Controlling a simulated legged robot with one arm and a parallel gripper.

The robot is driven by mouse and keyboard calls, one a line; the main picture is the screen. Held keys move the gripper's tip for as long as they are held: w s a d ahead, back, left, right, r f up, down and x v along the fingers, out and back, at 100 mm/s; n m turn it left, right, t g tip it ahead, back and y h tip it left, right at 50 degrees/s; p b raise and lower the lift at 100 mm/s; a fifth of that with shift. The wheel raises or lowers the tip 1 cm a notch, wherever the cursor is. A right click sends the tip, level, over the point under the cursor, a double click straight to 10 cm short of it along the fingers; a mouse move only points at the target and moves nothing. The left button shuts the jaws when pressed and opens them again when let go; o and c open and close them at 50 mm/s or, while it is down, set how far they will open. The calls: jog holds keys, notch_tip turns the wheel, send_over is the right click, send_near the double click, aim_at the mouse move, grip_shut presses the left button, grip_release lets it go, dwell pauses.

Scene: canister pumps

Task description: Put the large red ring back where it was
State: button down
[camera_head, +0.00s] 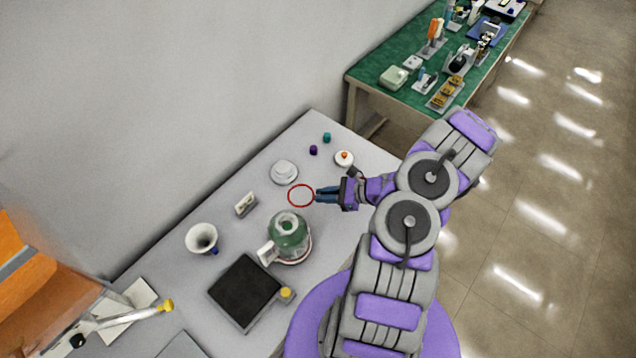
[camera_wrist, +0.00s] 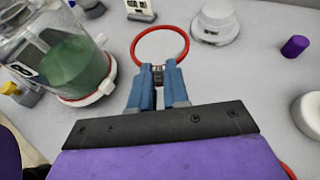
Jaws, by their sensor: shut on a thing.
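The large red ring (camera_head: 301,195) is a thin loop above the grey table, in front of my gripper. My gripper (camera_head: 318,194) is shut on the near edge of the ring. In the wrist view the ring (camera_wrist: 187,47) extends forward from the blue fingertips of my gripper (camera_wrist: 159,75). The canister pump (camera_head: 290,238), a clear vessel with green contents and a white base, stands close by. It shows at the left of the wrist view (camera_wrist: 62,62). A red edge shows low on the canister. I cannot tell the ring's exact height above the table.
A white round lidded piece (camera_head: 284,172) stands just beyond the ring. A small white block (camera_head: 245,204), a funnel (camera_head: 202,238), a black-topped plate (camera_head: 244,292), a purple cylinder (camera_head: 313,150), a teal cylinder (camera_head: 327,137) and an orange-topped white disc (camera_head: 344,158) are around. A wall runs behind.

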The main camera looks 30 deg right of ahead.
jog(key=shift+s+a+r, duration=0.1)
jog(key=shift+s, duration=0.75)
